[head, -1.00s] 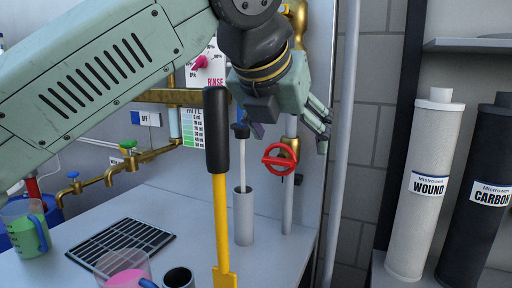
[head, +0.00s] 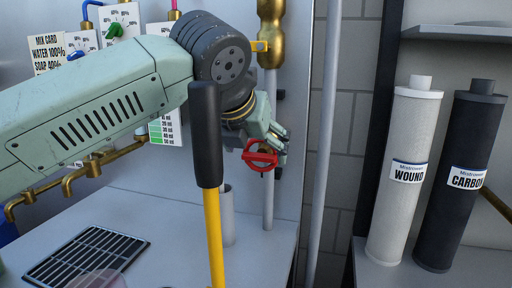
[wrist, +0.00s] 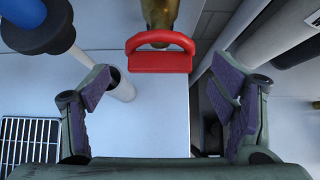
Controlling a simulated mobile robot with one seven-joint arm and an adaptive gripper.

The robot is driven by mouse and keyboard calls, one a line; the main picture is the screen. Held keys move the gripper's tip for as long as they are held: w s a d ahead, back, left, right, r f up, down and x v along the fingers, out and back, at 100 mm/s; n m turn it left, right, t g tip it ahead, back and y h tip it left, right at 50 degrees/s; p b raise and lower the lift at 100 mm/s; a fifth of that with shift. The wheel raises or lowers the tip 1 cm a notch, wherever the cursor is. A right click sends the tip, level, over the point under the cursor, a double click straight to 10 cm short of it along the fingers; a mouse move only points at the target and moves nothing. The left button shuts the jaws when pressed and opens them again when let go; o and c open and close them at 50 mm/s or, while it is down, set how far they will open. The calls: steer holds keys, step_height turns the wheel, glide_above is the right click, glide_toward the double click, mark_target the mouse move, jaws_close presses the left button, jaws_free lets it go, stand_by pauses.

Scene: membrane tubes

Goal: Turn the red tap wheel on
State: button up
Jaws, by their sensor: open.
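The red tap wheel (head: 262,160) is on the grey vertical pipe below the brass fitting, at the middle of the head view. In the wrist view my gripper (wrist: 160,90) is open and empty. The wheel lies between the directions of the two fingers, a little beyond the tips, and no contact shows.
A yellow-handled tool with a black grip (head: 205,135) stands in front of my arm. A grey cylinder (head: 228,218) stands left of the pipe. A black drain grate (head: 85,258) lies on the counter. White and black filter cartridges (head: 403,175) stand at right.

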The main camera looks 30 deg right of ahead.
steer(key=shift+x, duration=0.75)
steer(key=shift+c, duration=0.4)
steer(key=c, duration=1.1)
